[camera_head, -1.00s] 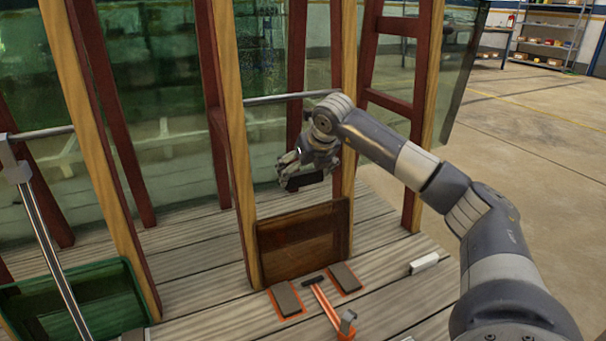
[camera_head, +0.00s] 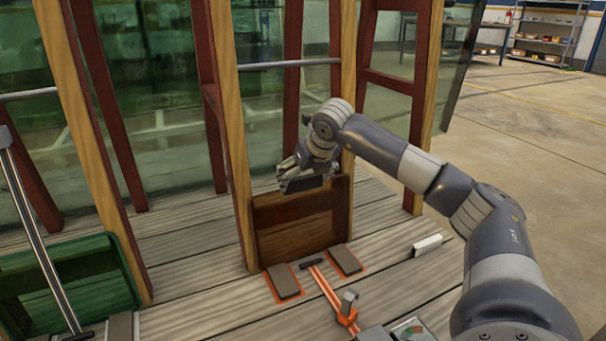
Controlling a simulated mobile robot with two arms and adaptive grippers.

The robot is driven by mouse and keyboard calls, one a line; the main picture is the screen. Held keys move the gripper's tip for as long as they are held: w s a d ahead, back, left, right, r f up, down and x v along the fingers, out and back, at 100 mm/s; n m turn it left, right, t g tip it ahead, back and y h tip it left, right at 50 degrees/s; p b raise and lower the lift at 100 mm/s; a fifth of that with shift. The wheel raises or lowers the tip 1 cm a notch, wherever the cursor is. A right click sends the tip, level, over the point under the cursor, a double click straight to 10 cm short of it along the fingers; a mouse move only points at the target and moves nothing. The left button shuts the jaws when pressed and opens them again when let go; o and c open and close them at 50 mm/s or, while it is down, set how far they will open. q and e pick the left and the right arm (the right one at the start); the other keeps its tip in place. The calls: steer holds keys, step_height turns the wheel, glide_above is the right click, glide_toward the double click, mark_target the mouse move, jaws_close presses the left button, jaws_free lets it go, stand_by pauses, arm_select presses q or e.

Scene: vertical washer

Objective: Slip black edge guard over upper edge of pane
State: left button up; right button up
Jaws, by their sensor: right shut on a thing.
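The brown, see-through pane (camera_head: 298,228) stands upright between two wooden posts, low on the plank deck. My right gripper (camera_head: 302,181) is at the pane's upper edge, near its middle. It is shut on the black edge guard (camera_head: 312,183), a short dark piece mostly hidden by the fingers. The guard is at the level of the upper edge; I cannot tell whether it touches or straddles it. My left gripper is not in view.
On the deck before the pane lie two grey pads (camera_head: 284,281) (camera_head: 346,260), an orange clamp (camera_head: 332,298) and a white block (camera_head: 427,245). A green pane (camera_head: 72,275) stands at left. Wooden posts (camera_head: 234,150) flank the brown pane, and a metal bar (camera_head: 290,63) crosses above.

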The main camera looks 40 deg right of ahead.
steer(key=shift+f, duration=0.3)
steer(key=o, duration=0.6)
steer(key=v, duration=1.2)
steer(key=shift+s, duration=0.1)
